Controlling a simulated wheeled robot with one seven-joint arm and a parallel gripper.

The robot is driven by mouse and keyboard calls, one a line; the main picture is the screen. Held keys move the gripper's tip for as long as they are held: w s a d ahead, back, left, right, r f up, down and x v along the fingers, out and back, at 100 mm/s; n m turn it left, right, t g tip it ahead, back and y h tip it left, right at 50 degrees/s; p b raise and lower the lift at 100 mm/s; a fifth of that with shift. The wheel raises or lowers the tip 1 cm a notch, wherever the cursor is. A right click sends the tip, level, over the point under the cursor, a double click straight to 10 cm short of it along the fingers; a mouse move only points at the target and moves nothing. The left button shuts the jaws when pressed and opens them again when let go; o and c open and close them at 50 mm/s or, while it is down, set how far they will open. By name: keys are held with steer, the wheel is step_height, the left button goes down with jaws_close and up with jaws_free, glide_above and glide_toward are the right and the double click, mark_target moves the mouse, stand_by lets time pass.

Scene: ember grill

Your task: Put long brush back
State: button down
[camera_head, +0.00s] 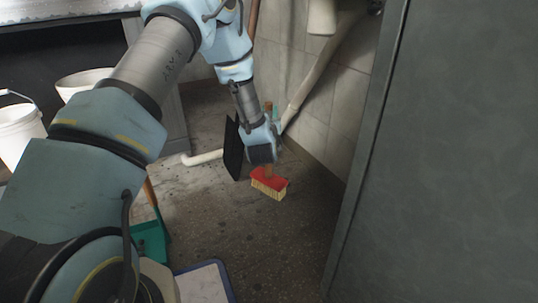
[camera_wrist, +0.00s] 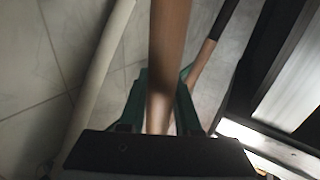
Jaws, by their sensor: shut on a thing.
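The long brush has a red head with pale yellow bristles (camera_head: 269,186) and a wooden handle. My gripper (camera_head: 267,135) is shut on the handle, with the head hanging below it, bristles down. A short piece of handle shows above the gripper. In the wrist view the wooden handle (camera_wrist: 169,45) runs between the green fingers of my gripper (camera_wrist: 160,103). The brush stands nearly upright, close to the tiled wall. I cannot tell whether the bristles touch the floor.
A white pipe (camera_head: 318,80) runs down the tiled wall and along the floor. Another wooden handle (camera_head: 253,18) stands at the back. A grey panel (camera_head: 450,150) closes the right side. White buckets (camera_head: 18,130), a green dustpan (camera_head: 150,240) and a blue-edged board (camera_head: 205,285) are left and front.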

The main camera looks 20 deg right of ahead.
step_height(320, 180, down, 7)
steer(key=b, duration=0.3)
steer(key=c, duration=0.6)
jaws_free()
steer(key=shift+f, duration=0.1)
